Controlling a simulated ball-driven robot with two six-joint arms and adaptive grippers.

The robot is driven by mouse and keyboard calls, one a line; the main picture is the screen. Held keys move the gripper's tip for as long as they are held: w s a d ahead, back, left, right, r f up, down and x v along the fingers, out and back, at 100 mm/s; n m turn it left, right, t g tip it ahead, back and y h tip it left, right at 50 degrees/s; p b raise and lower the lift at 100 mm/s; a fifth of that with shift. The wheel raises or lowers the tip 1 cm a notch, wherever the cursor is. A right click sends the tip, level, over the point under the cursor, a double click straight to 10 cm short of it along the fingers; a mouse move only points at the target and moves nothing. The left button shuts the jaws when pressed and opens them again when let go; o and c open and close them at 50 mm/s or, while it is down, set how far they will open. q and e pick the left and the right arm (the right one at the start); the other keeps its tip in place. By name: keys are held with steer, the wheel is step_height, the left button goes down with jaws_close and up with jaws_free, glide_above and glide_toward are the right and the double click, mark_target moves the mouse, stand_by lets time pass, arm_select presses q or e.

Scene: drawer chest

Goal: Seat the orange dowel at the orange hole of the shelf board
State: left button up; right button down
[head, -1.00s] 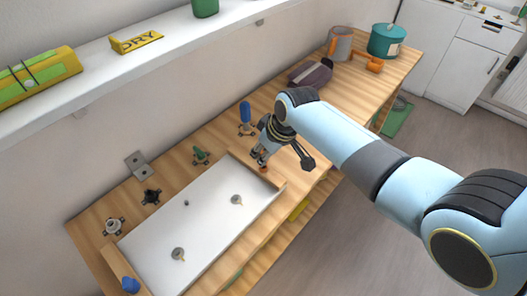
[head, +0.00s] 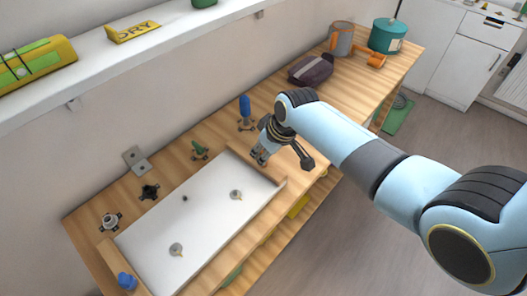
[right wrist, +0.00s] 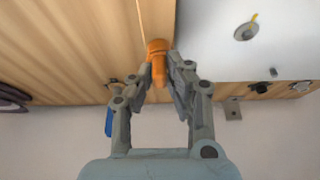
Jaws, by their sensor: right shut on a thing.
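An orange dowel (right wrist: 158,62) stands between the fingers of my right gripper (right wrist: 162,85) in the right wrist view. The gripper is shut on it, with one end of the dowel showing past the fingertips. In the head view my right gripper (head: 260,156) hangs over the right end of the white panel (head: 205,215), by the wooden strip (head: 232,153) there; the dowel is hidden. In the right wrist view the dowel's end overlaps a wooden strip (right wrist: 155,18) beside the panel; contact cannot be told. No orange hole can be made out. My left gripper is not in view.
Along the table's back stand a blue piece (head: 245,108), a green piece (head: 200,148), a black fitting (head: 149,191) and a silver fitting (head: 110,220). A dark bag (head: 311,69) lies farther right. A white wall shelf (head: 150,45) runs above.

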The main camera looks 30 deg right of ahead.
steer(key=c, duration=1.2)
jaws_free()
steer(key=shift+c, duration=0.2)
steer(key=shift+r, duration=0.1)
steer(key=v, duration=1.1)
steer(key=shift+r, duration=0.4)
steer(key=shift+s+d, duration=0.1)
steer(key=shift+s, duration=0.05)
